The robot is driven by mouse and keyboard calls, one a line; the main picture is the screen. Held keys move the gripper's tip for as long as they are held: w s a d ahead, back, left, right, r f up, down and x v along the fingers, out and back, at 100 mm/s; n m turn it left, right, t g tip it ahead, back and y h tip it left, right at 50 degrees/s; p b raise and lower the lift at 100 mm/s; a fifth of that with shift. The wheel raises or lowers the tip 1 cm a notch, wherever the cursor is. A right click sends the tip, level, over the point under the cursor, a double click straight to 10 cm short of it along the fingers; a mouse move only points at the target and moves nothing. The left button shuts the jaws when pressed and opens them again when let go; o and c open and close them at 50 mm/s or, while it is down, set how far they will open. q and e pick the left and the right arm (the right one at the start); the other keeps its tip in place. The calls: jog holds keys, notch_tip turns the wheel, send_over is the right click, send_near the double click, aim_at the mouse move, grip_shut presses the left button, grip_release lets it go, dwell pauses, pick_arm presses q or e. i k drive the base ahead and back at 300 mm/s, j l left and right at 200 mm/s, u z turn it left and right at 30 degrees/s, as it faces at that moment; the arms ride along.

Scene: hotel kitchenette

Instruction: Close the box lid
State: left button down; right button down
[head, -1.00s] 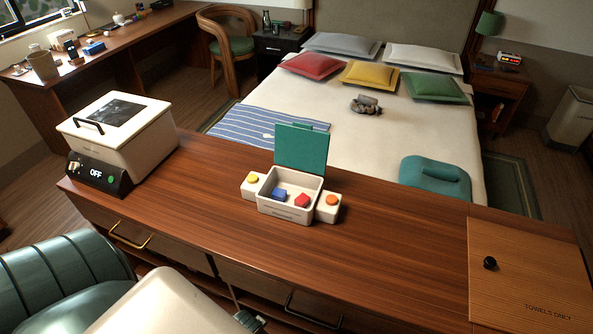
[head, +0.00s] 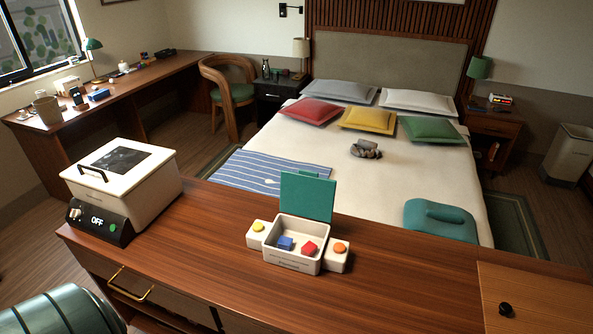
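A small white box (head: 291,260) stands on the wooden counter in the middle of the head view. Its green lid (head: 307,196) is open and stands upright at the box's back edge. Neither of my grippers shows in the head view now.
The wooden counter (head: 200,270) is clear around the box. A white appliance marked OFF (head: 128,190) stands at its left end. A lighter wooden panel with a black knob (head: 540,297) is at the right. A bed (head: 400,185) lies behind the counter.

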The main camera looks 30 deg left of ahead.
aim_at(303, 193)
jog(key=k+j, duration=0.1)
jog(key=j, duration=0.3)
jog(key=k+j, duration=0.1)
jog(key=j, duration=0.3)
jog(key=k+j, duration=0.1)
jog(key=j, duration=0.3)
jog(key=j+z, duration=0.05)
